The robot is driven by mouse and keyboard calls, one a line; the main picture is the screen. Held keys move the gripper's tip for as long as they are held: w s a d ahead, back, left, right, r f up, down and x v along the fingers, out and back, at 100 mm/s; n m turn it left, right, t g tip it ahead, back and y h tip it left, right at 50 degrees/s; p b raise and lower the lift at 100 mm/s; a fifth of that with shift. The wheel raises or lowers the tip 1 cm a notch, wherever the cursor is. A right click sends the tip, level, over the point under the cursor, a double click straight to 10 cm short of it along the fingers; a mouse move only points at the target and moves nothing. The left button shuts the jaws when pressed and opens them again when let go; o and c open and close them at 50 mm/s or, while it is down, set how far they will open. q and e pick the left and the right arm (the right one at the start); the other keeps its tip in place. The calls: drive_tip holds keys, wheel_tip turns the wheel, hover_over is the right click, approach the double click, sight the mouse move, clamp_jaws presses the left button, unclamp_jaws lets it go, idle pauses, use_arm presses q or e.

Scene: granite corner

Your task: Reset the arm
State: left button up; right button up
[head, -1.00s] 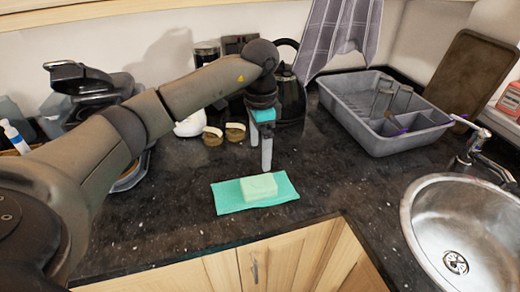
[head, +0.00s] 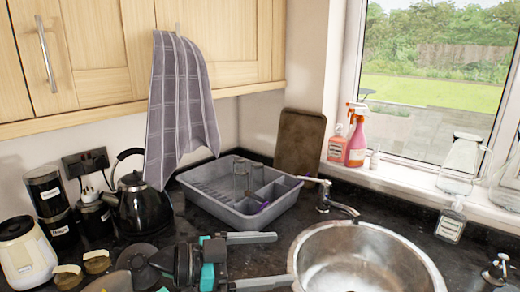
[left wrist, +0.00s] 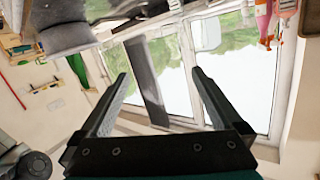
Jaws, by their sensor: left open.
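My left gripper (head: 284,259) is at the bottom of the head view, with its two grey fingers spread and pointing right, toward the sink's left rim. Nothing is between the fingers. In the left wrist view the open fingers (left wrist: 158,75) show against a tilted view of the window and wall. Part of my left arm (head: 135,270) shows at the bottom left of the head view. The rest of that arm is out of the picture. My right gripper is not in view.
A grey dish rack (head: 238,214) stands behind the gripper, and a steel sink (head: 365,262) is to its right. A black kettle (head: 145,208) and a cream jar (head: 25,255) stand at the left. A checked towel (head: 180,105) hangs from the cupboard.

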use_arm(q)
drive_tip(key=w+a+r+n+t+y, duration=0.35)
drive_tip(key=a+r+n+t, duration=0.3)
drive_tip(key=n+t, duration=0.55)
drive_tip(key=s+a+f+n+g+y, duration=0.1)
drive_tip(key=s+a+f+n+y, duration=0.15)
drive_tip(key=a+f+y, duration=0.4)
drive_tip(key=s+a+f+n+g+y, duration=0.1)
drive_tip(key=s+a+f+n+y, duration=0.1)
drive_tip(key=a+f+n+y, duration=0.4)
drive_tip(key=s+d+f+m+g, duration=0.1)
drive_tip(key=s+f+m+g, duration=0.2)
drive_tip(key=s+f+g, duration=0.6)
drive_tip(key=s+d+f+m+g, duration=0.1)
drive_tip(key=s+f+m+g, duration=0.15)
drive_tip(key=s+f, duration=0.75)
drive_tip(key=s+f+b, duration=0.1)
drive_tip(key=s+f, duration=0.1)
drive_tip(key=f, duration=0.9)
drive_tip(key=s+f+b, duration=0.2)
drive_tip(key=s+f, duration=0.1)
drive_tip(key=f, duration=0.8)
drive_tip(key=s+a+f+g+b, duration=0.2)
drive_tip(key=s+a+f, duration=0.1)
drive_tip(key=s+f, duration=1.1)
drive_tip(key=shift+s+a+f+m, duration=0.15)
drive_tip(key=shift+s+f+m, duration=0.15)
drive_tip(key=shift+f, duration=0.6)
